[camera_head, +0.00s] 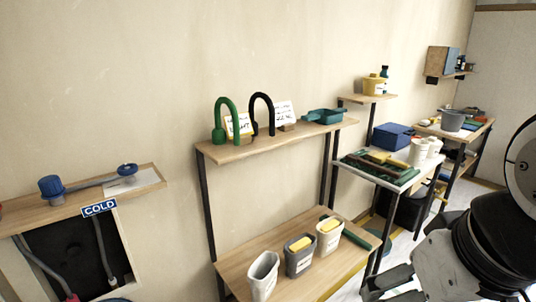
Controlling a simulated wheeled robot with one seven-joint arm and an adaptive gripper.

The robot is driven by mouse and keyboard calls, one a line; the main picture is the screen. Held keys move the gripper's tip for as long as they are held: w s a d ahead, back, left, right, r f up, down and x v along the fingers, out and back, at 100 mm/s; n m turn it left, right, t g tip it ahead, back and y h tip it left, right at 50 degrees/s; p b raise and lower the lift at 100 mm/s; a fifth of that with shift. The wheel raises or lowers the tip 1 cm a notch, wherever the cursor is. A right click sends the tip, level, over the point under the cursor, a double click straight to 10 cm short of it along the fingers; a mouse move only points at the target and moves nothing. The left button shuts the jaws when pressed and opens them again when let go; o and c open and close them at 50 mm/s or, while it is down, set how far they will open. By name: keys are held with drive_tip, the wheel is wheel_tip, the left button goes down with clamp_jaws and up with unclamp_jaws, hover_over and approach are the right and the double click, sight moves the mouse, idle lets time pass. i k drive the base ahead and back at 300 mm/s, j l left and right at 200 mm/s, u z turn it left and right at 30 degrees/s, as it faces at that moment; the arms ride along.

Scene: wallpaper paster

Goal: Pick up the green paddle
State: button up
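No single thing is clearly a paddle, and I cannot tell which green item is the one named. A long dark-green flat piece (349,232) lies at the right end of the lower shelf. A teal scoop-like tool with a handle (324,116) lies at the right end of the upper shelf. A green hooked tube (219,134) stands at that shelf's left. Green flat items (362,166) lie on the table to the right, partly covered. My gripper (391,288) is at the bottom right, its two dark fingers apart, empty and away from all of these. The lower edge cuts it off.
The upper shelf (270,142) also holds a black hooked tube (270,111) and cards. Three tubs, one grey (299,262), stand on the lower shelf (330,268). A blue box (391,136) and white tubs stand on the right table. A valve shelf (80,196) is at left.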

sight(358, 240)
drive_tip(key=u, duration=1.45)
drive_tip(key=z, duration=1.85)
drive_tip(key=l+u, duration=0.1)
drive_tip(key=u, duration=0.6)
drive_tip(key=i+l+u, duration=0.15)
drive_tip(key=l+u, duration=0.25)
drive_tip(key=l, duration=0.15)
drive_tip(key=l+u, duration=0.75)
drive_tip(key=l, duration=0.35)
drive_tip(key=k+l, duration=0.1)
drive_tip(key=l, duration=0.5)
drive_tip(key=l+u, duration=0.1)
drive_tip(key=l, duration=0.5)
drive_tip(key=k+l, duration=0.15)
drive_tip(key=l, duration=0.45)
